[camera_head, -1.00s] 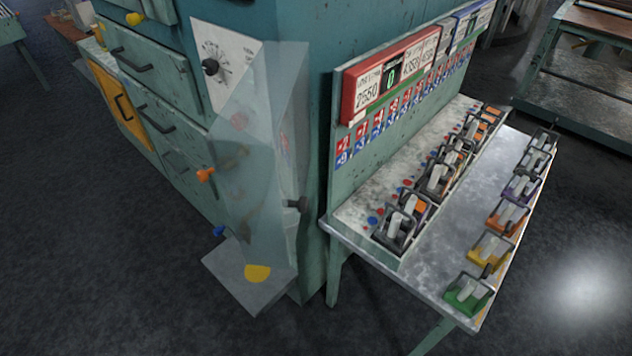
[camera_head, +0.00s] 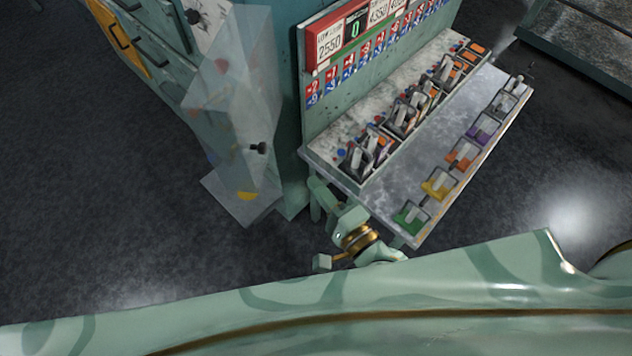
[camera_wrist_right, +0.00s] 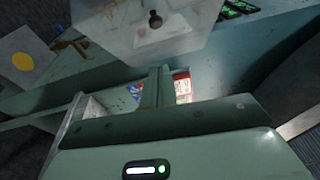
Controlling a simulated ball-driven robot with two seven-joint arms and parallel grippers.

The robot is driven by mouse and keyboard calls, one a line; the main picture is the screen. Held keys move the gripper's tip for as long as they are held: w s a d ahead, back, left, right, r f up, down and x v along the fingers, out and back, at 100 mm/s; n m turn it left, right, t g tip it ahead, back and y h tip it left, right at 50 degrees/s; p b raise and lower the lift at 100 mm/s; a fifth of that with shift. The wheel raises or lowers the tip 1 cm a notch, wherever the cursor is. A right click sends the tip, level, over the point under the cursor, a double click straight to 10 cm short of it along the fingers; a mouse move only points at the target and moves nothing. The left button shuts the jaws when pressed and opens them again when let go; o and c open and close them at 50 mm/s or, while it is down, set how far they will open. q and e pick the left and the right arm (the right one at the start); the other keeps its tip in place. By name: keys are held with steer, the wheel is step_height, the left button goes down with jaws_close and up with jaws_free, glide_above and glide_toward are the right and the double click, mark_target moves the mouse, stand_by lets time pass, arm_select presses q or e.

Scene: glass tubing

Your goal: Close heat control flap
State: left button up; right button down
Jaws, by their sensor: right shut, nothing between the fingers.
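A clear, see-through flap (camera_head: 238,85) stands at the corner of the teal cabinet (camera_head: 288,120). Its black knob (camera_head: 258,148) is on the side toward the sorting table. A grey plate (camera_head: 222,202) with a yellow spot sits below it. In the right wrist view the clear flap (camera_wrist_right: 125,35) and its knob (camera_wrist_right: 155,19) are beyond my fingers. I cannot tell how far the flap is open. My right gripper (camera_head: 316,188) is shut and empty, below and right of the knob, apart from it. It also shows in the right wrist view (camera_wrist_right: 157,75). My left gripper is not in view.
The sorting table (camera_head: 408,215), with several coloured clamp-like pieces, stands close to the right of my right gripper. Its back panel (camera_head: 345,90) carries a red sign. Dark floor (camera_head: 110,220) is free at the left. A large arm link of mine crosses the bottom.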

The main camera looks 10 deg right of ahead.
steer(key=w+a+p, duration=0.1)
steer(key=w+a, duration=0.5)
steer(key=w, duration=0.2)
steer(key=shift+a+r, duration=0.3)
steer(key=shift+a, duration=0.05)
